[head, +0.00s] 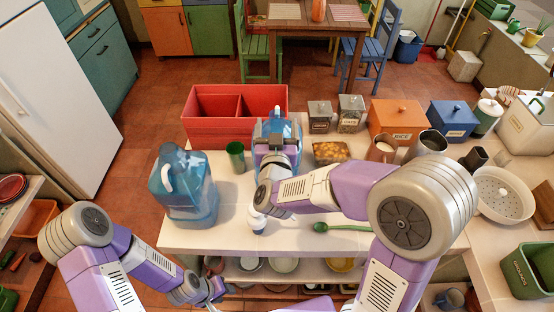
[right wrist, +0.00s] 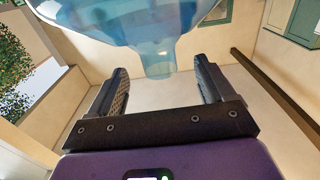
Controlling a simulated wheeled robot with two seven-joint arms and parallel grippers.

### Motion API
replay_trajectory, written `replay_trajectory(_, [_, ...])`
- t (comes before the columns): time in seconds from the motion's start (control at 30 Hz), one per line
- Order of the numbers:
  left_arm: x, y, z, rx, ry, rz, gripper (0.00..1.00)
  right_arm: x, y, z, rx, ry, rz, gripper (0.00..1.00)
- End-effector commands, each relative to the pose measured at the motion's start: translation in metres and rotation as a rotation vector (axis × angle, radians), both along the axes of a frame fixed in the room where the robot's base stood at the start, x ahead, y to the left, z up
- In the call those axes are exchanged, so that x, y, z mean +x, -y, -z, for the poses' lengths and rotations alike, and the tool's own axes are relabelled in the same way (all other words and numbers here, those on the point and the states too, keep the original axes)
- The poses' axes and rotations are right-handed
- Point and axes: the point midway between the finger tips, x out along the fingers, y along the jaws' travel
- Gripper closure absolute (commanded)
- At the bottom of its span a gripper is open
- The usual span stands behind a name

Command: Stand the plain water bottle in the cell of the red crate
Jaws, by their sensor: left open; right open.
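The red crate (head: 214,131) stands at the back left of the counter, with two cells side by side. A translucent blue bottle (head: 293,130) is in front of its right part, largely hidden by my right gripper (head: 276,140). In the right wrist view, the blue bottle (right wrist: 150,25) fills the top, its narrow neck between the tips of my open right gripper (right wrist: 160,78), with gaps on both sides. A second blue bottle (head: 190,195), with a handle, stands upright at the counter's left front. My left gripper (head: 213,291) is open and empty, low before the counter's front.
A green cup (head: 236,157) stands between the bottles. Jars (head: 320,117), an orange box (head: 397,119), a metal mug (head: 427,143) and a colander (head: 502,195) occupy the right. A green spoon (head: 340,227) lies near the front edge.

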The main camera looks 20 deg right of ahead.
Motion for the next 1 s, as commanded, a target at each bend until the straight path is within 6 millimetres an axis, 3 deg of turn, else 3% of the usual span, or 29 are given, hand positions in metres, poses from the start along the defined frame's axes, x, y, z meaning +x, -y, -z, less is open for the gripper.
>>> replay_trajectory(0.4, [0.000, 0.000, -0.002, 0.000, 0.000, 0.000, 0.57, 0.052, 0.016, -0.003, -0.001, -0.001, 0.002, 0.18])
replay_trajectory(0.67, [0.000, 0.000, -0.002, 0.000, 0.000, 0.000, 0.57, 0.056, 0.017, -0.003, 0.000, 0.000, 0.000, 0.18])
replay_trajectory(1.0, [0.000, 0.000, -0.002, 0.000, 0.000, 0.000, 0.57, 0.056, 0.017, -0.003, 0.000, 0.000, 0.000, 0.67])
